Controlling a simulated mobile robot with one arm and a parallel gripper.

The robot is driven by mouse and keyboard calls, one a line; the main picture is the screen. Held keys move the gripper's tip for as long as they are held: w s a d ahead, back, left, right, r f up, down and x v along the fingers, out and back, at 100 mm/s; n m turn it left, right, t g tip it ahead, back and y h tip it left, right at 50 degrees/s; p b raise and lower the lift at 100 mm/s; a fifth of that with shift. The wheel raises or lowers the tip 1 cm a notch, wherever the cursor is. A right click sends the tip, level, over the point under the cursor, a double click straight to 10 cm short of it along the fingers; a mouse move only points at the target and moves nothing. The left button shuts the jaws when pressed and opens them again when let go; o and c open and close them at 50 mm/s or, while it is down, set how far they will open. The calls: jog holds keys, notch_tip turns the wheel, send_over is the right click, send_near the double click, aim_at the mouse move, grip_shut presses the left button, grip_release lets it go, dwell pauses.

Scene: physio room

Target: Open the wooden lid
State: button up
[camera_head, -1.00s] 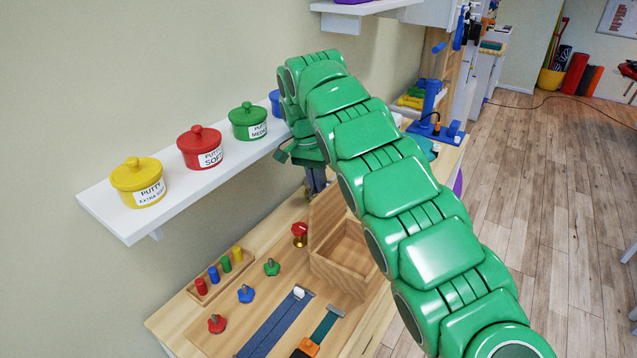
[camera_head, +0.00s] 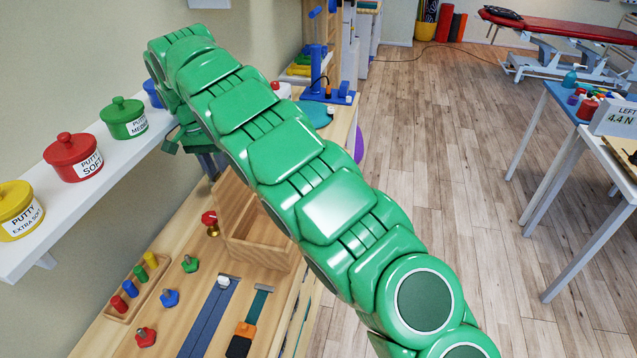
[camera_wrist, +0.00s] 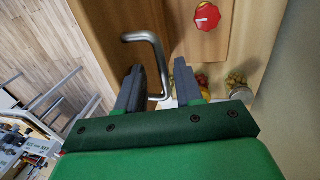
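The wooden box (camera_head: 268,255) stands on the wooden bench, its inside partly in sight. A wooden panel that looks like its lid (camera_head: 236,206) stands raised at the box's far side, partly hidden by my arm. In the wrist view a bent metal handle (camera_wrist: 150,45) is fixed to a wooden surface (camera_wrist: 105,25), which seems to be this lid. My gripper (camera_wrist: 158,80) is open, its two dark fingers apart. The handle's lower end shows between the fingertips; I cannot tell whether they touch it.
A red knob (camera_head: 209,218) stands beside the box; bolts, pegs and straps lie nearer on the bench. A white shelf (camera_head: 75,210) with putty pots runs along the wall at left. A blue stand (camera_head: 318,75) is behind.

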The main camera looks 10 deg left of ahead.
jog(key=shift+d+r, duration=0.2)
jog(key=shift+d, duration=1.2)
jog(key=shift+d+f+y, duration=1.15)
jog(key=shift+d+f, duration=0.95)
jog(key=shift+d, duration=1.5)
jog(key=shift+d+f+y, duration=1.15)
jog(key=shift+d+f, duration=0.95)
jog(key=shift+d, duration=1.5)
notch_tip(320, 180, up, 8)
jog(key=d, duration=0.2)
jog(key=s+d+r, duration=0.2)
jog(key=s+d, duration=0.2)
jog(key=d, duration=0.6)
jog(key=shift+r+h, duration=0.25)
jog(key=shift+h, duration=0.05)
jog(key=shift+d, duration=0.1)
jog(key=shift+c, duration=0.5)
